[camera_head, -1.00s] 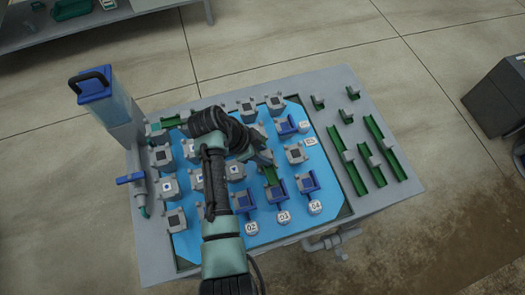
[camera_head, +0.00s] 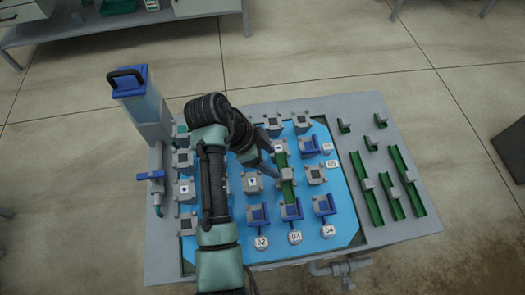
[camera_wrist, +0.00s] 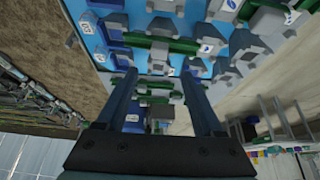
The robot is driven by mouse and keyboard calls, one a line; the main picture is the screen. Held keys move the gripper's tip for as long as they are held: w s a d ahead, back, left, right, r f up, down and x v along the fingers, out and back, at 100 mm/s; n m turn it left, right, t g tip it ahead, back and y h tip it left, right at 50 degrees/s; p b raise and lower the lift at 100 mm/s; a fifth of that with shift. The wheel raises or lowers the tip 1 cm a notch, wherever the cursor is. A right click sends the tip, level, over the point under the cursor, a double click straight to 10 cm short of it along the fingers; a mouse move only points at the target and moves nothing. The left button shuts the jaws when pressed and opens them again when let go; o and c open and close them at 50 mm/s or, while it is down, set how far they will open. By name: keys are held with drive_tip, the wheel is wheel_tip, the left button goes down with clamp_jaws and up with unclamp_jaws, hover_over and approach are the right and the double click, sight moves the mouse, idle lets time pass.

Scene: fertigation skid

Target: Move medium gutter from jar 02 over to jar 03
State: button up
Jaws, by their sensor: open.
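The medium gutter (camera_head: 284,178), a green channel with a grey block in its middle, runs toward the blue jar 03 (camera_head: 291,210). Its near end sits at or over that jar; exact seating is too small to tell. Jar 02 (camera_head: 258,214) stands left of it with no gutter at its blue part. My gripper (camera_head: 268,150) is just left of the gutter's far part, partly hidden by my arm. In the wrist view my open fingers (camera_wrist: 162,78) have nothing between them, and a green gutter (camera_wrist: 160,42) lies beyond them.
Jar 04 (camera_head: 325,204) stands right of jar 03. Several grey blocks surround the gutter on the blue panel. Spare green gutters (camera_head: 373,196) lie on the table's right side. A blue-topped tank (camera_head: 140,100) and a blue valve handle (camera_head: 150,176) stand at left.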

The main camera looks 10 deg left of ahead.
drive_tip(key=w+r+n+t+y, duration=0.15)
drive_tip(key=w+r+t, duration=0.3)
drive_tip(key=r, duration=0.65)
drive_tip(key=w+r+n+t+y, duration=0.1)
drive_tip(key=w+r+n+t, duration=0.3)
drive_tip(key=r, duration=0.8)
drive_tip(key=w+r+n+t+y, duration=0.1)
drive_tip(key=w+r+n+t, duration=0.3)
drive_tip(key=r, duration=0.7)
drive_tip(key=s+d+r+n+t, duration=0.1)
drive_tip(key=s+r+t, duration=0.3)
drive_tip(key=r, duration=0.5)
drive_tip(key=s+d+r+n+t+y, duration=0.1)
drive_tip(key=s+r+t, duration=0.3)
drive_tip(key=s+r, duration=0.4)
drive_tip(key=s+d+r+n+t+y, duration=0.1)
drive_tip(key=s+r+n+t, duration=0.2)
drive_tip(key=r, duration=0.7)
drive_tip(key=s+t, duration=0.2)
drive_tip(key=s, duration=0.1)
drive_tip(key=shift+s+d+r, duration=0.2)
drive_tip(key=shift+s+r, duration=0.15)
drive_tip(key=shift+f, duration=0.15)
